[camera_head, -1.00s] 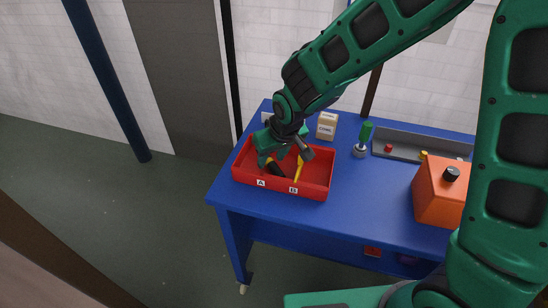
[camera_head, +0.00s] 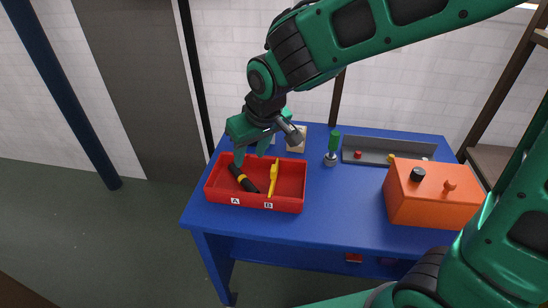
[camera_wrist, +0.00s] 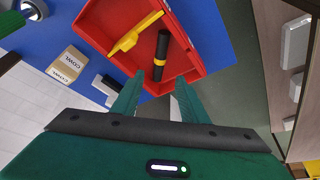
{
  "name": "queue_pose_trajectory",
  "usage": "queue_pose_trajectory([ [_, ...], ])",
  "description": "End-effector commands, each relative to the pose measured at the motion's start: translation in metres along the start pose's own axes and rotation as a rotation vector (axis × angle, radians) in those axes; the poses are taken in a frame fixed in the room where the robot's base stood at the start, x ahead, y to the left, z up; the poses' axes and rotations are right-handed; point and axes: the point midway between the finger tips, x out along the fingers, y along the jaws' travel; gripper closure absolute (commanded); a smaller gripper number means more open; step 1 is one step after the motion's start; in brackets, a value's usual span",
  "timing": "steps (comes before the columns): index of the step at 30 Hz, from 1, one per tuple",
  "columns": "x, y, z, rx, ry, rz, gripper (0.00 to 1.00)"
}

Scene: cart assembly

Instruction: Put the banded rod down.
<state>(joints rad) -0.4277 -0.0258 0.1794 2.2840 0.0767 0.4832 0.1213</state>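The banded rod (camera_head: 242,178), black with a yellow band, lies in the red tray (camera_head: 254,204) on its A-labelled side. It also shows in the wrist view (camera_wrist: 162,55), apart from the yellow piece. The yellow piece (camera_head: 273,178) lies to its right, toward the B label. My gripper (camera_head: 250,153) is above the back left part of the tray. In the wrist view, its two fingers (camera_wrist: 159,76) are spread with nothing held between them. The near end of the rod shows beyond and between the fingertips.
The tray stands on a blue table (camera_head: 330,215). Behind it are a cream labelled block (camera_wrist: 68,62) and a green-handled tool (camera_head: 333,143). A grey trough (camera_head: 375,156) and an orange box (camera_head: 425,200) stand to the right. The table between tray and orange box is clear.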

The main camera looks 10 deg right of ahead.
Motion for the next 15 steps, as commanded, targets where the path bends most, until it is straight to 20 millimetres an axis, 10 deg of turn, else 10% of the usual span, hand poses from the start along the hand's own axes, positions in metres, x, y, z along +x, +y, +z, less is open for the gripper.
queue_pose_trajectory([
  [9, -0.003, 0.009, 0.002, 0.015, -0.004, 0.010, 0.60],
  [15, -0.031, 0.101, 0.047, 0.193, -0.072, 0.107, 0.60],
])
